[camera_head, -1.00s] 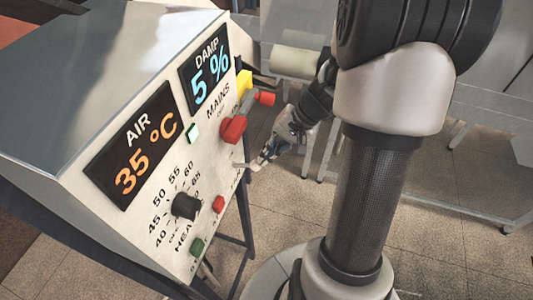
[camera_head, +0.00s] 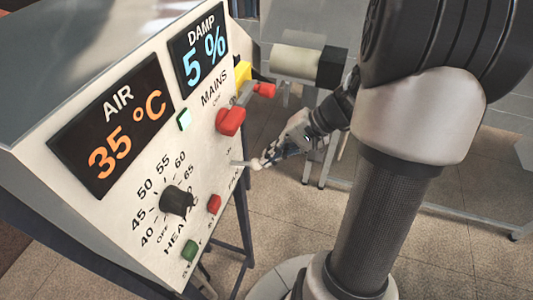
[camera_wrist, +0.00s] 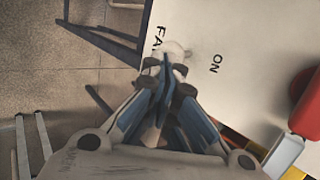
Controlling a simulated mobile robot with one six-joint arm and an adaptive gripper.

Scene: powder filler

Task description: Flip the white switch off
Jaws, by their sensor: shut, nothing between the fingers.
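The white switch (camera_head: 241,163) is a small pale lever on the right part of the sloping control panel (camera_head: 135,205), below the red mains knob. In the wrist view the white switch (camera_wrist: 176,48) lies just beyond the fingertips, between the part-hidden "FAN" lettering and the word "ON". My gripper (camera_head: 259,162) is shut and empty, at the right of the lever with its tips close to it. In the wrist view my gripper (camera_wrist: 168,75) has its fingertips together and overlaps the switch's base. I cannot tell whether they touch.
The red mains knob (camera_head: 231,121) stands out above the switch. It also shows in the wrist view (camera_wrist: 306,100). A red and grey lever (camera_head: 262,89) is further up. A black dial (camera_head: 175,201), a red button (camera_head: 214,204) and a green button (camera_head: 189,250) are lower. Floor is open at right.

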